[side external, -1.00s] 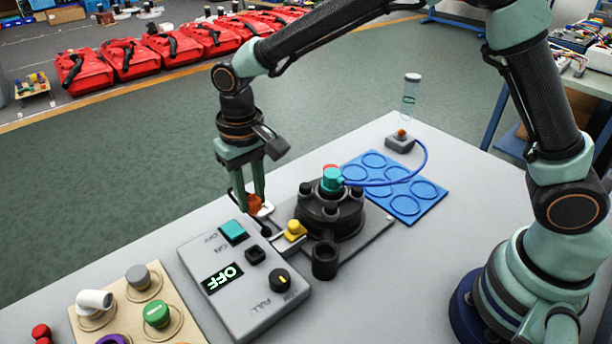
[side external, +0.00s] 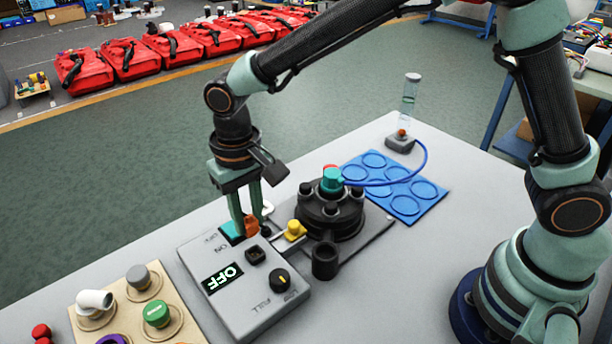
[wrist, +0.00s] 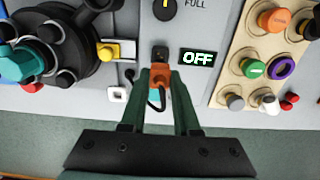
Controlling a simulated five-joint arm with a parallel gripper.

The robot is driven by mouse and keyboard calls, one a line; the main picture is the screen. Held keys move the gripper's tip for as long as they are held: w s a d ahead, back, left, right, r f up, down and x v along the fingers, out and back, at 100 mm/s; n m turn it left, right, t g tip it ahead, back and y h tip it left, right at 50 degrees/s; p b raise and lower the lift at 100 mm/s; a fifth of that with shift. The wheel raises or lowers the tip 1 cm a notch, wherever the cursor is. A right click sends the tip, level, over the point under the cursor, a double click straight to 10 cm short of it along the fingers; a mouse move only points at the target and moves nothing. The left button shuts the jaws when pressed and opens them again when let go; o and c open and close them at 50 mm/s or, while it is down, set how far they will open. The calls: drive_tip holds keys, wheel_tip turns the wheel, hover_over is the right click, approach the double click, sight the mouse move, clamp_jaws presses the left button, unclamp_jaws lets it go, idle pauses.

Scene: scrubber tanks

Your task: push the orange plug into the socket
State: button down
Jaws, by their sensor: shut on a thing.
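The orange plug (side external: 251,224) is held between the fingertips of my gripper (side external: 247,222), which is shut on it. In the wrist view the orange plug (wrist: 159,78) sits between the fingers of my gripper (wrist: 160,80), with a dark cord hanging from it. The dark square socket (side external: 255,254) is on the grey control box (side external: 236,308). In the wrist view the socket (wrist: 160,52) lies just beyond the plug, with a small gap in the picture. The plug appears above the box near the teal switch (side external: 230,229), which the fingers partly hide.
The box display (side external: 222,277) reads OFF, beside a black knob (side external: 279,281). A dark pump-like unit (side external: 330,210) with a yellow lever (side external: 295,229) stands to the right. A beige board (side external: 128,308) with several coloured caps lies at the front left.

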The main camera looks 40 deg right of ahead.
sight(252, 236)
drive_tip(key=shift+f, duration=2)
drive_tip(key=shift+f, duration=0.5)
drive_tip(key=shift+f, duration=0.45)
drive_tip(key=shift+c, duration=0.4)
unclamp_jaws()
drive_tip(key=shift+r, duration=0.1)
drive_tip(key=shift+r, duration=4.15)
